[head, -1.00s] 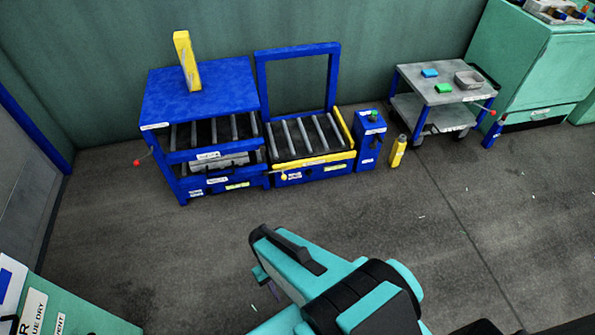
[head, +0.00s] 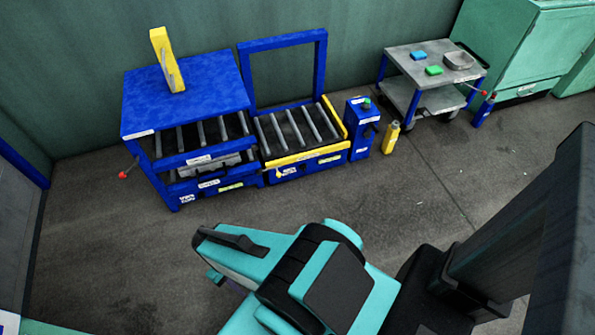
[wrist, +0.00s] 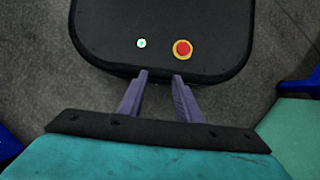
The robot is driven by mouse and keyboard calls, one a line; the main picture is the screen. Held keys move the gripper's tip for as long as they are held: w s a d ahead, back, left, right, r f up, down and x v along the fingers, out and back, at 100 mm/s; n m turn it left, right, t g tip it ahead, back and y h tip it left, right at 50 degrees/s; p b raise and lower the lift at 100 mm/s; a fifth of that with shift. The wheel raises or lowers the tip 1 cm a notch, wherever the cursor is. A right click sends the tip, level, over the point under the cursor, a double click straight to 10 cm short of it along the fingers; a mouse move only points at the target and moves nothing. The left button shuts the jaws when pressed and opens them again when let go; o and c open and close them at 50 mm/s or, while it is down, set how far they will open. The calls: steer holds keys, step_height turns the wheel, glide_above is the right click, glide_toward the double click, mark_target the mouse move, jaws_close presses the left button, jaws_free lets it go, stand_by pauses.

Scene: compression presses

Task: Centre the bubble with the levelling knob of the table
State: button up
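A blue roller table (head: 295,160) with a yellow front edge stands against the wall, joined to the right of a blue press (head: 185,95). A small yellow knob-like part (head: 279,174) shows at its front left. I cannot tell whether it is the levelling knob, and no bubble can be made out. My gripper shows in the wrist view (wrist: 160,76) with two purple fingers apart and nothing between them. It is over the dark top of my own base, well short of the table. In the head view my arm mostly hides it.
A blue control post (head: 362,130) and a yellow bottle (head: 391,137) stand right of the table. A grey trolley (head: 432,97) holds blue and green blocks and a bowl. A red-tipped lever (head: 125,174) sticks out left of the press.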

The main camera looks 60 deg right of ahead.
steer(key=shift+a, duration=0.1)
steer(key=o, duration=0.6)
steer(key=shift+w+f, duration=0.1)
steer(key=shift+f, duration=0.05)
steer(key=shift+c, duration=0.2)
steer(key=w+d+f+n+t+h+b, duration=0.1)
steer(key=w+d+f+t+b, duration=0.4)
steer(key=w+d+f+b, duration=0.6)
steer(key=w+d+f+n+t+h+b, duration=0.1)
steer(key=w+d+f+t+h+b, duration=0.2)
steer(key=d+f, duration=0.5)
steer(key=w+d+f+n+t+b, duration=0.1)
steer(key=w+d+f+t+b, duration=0.25)
steer(key=d, duration=0.85)
steer(key=w+d+f+n+t+h+b, duration=0.1)
steer(key=w+d+f+h+b, duration=0.15)
steer(key=d+b, duration=0.6)
steer(key=s+d+f+n+t+h+b, duration=0.1)
steer(key=s+d+b, duration=0.4)
steer(key=d, duration=0.5)
steer(key=s+d+f+n+t+h+b, duration=0.1)
steer(key=s+d+n+t+h+b, duration=0.2)
steer(key=d, duration=0.8)
steer(key=s+n+t+b, duration=0.2)
steer(key=s+t+b, duration=0.1)
steer(key=b, duration=0.1)
steer(key=shift+d+f+n, duration=0.2)
steer(key=shift+f+n, duration=0.2)
